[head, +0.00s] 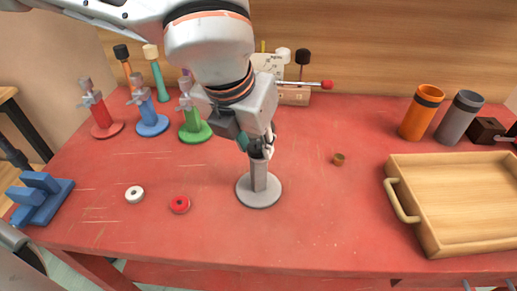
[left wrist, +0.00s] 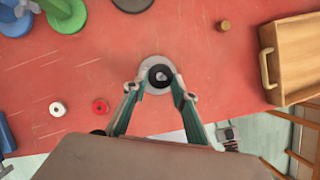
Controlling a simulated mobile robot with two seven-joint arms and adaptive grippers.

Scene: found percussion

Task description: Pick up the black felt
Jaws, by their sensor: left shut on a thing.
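The black felt (left wrist: 160,76) is a dark round piece with a pale centre, seen from above in the left wrist view. It is at the top of a grey stand (head: 259,192) with a round base, which stands upright on the red table. My left gripper (head: 262,150) points down at the top of the stand's post, its fingers on both sides of the felt and shut on it. In the head view the fingers mostly hide the felt. I cannot tell whether the felt still touches the post. My right gripper is not in view.
Red (head: 102,119), blue (head: 150,118) and green (head: 193,122) stands are at the back left. A white ring (head: 135,194) and a red ring (head: 180,205) lie front left. A wooden tray (head: 395,199) is at the right, near orange (head: 421,112) and grey (head: 459,117) cups.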

